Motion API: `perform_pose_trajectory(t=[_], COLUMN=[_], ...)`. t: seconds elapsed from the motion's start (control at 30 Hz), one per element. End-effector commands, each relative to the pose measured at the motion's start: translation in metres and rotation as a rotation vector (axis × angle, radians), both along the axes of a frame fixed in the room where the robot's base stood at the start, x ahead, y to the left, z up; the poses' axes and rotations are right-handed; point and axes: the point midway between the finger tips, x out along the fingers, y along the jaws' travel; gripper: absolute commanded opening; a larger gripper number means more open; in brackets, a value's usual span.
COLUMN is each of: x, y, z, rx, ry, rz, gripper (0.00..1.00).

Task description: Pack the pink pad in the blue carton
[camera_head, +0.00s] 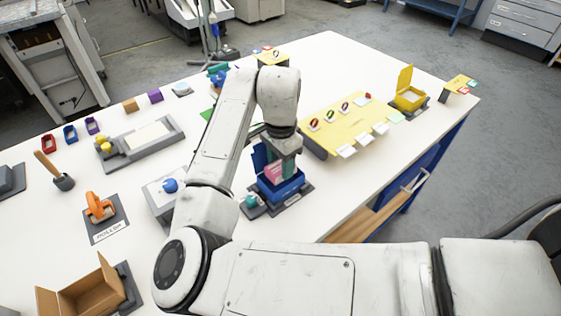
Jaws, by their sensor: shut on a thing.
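The blue carton (288,189) stands open on a dark grey base at the middle of the table, its lid raised at the back left. The pink pad (273,172) is at the carton's mouth, tilted, its lower part inside the walls. My gripper (284,165) points down over the carton and is shut on the pink pad. My wrist and the gripper's body hide part of the pad and the carton's far side, and I cannot tell whether the pad touches the carton's floor.
A yellow board (349,128) with small rings and white cards lies right of the carton. A yellow open box (408,97) stands farther right. A brown open carton (88,292) is at the front left. An orange-handled tool (99,208) stands left. Bare white table lies between the carton and the right edge.

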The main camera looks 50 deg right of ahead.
Motion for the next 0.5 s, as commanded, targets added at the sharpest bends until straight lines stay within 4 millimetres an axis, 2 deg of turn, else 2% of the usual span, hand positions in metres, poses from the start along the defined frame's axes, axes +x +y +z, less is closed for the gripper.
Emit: perform_pose_trajectory(t=[0.5], x=[0.0002], y=[0.0002], z=[-0.0089], rx=[0.000], ry=[0.000], rz=[0.001], gripper=[0.15])
